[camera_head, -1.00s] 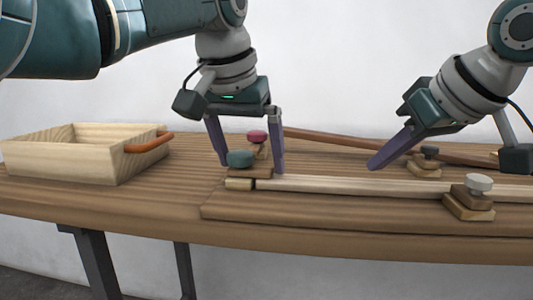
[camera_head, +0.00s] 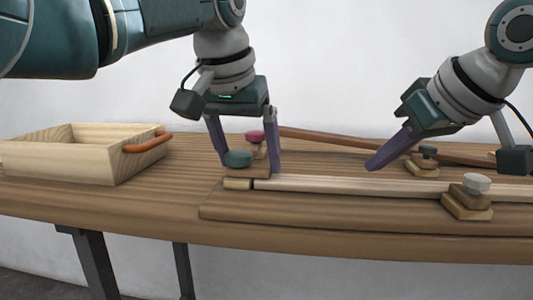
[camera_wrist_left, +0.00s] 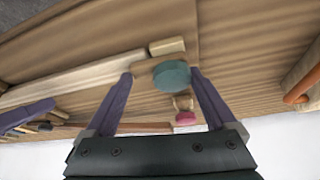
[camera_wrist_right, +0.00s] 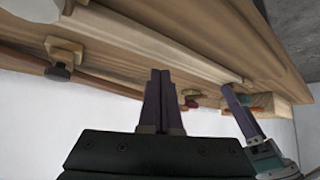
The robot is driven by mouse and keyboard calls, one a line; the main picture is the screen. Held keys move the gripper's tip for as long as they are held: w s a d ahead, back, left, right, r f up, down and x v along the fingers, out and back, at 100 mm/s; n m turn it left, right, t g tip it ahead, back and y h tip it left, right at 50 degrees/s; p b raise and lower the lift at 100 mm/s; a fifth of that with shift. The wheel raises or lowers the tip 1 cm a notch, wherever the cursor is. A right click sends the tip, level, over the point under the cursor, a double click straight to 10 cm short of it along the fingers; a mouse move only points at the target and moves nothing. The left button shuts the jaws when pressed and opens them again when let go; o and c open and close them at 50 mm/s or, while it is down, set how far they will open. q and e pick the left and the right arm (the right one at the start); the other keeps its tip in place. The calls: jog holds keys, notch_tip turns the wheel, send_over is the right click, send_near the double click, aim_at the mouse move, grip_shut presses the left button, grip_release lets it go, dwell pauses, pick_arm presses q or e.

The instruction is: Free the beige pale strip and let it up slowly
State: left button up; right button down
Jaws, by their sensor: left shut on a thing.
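The beige pale strip (camera_head: 350,185) lies lengthwise along the front of the bench in the head view. A short pale piece (camera_head: 238,184) sits at its left end, past a dark gap. A clamp with a teal knob (camera_head: 238,159) stands at that end; the left wrist view shows the knob (camera_wrist_left: 172,75) from above. My left gripper (camera_head: 246,165) straddles this clamp and is shut on its wooden block. A clamp with a pale grey knob (camera_head: 476,183) sits across the strip further right. My right gripper (camera_head: 372,167) is shut and empty above the strip; its fingers (camera_wrist_right: 161,75) are together.
A reddish-brown strip (camera_head: 330,139) runs behind, with a pink-knob clamp (camera_head: 254,136) at its left and a dark-knob clamp (camera_head: 428,152) further right. An open wooden box (camera_head: 75,160) with an orange handle (camera_head: 147,142) stands at the left. Bench between box and clamps is clear.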

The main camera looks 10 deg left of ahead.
jog(key=shift+f, duration=0.2)
jog(key=shift+f, duration=0.5)
jog(key=shift+f, duration=0.25)
pick_arm(q)
jog(key=shift+s+m+h, duration=0.15)
jog(key=shift+m+h, duration=0.35)
jog(key=shift+m, duration=0.9)
pick_arm(e)
jog(key=shift+f, duration=0.1)
pick_arm(q)
jog(key=shift+s+a+m+g+h, duration=0.15)
jog(key=shift+m+g+h, duration=0.35)
jog(key=shift+m, duration=0.9)
pick_arm(e)
jog(key=shift+f, duration=0.1)
pick_arm(q)
jog(key=o, duration=1)
pick_arm(e)
jog(key=shift+s+d, duration=0.1)
pick_arm(q)
jog(key=shift+o, duration=0.2)
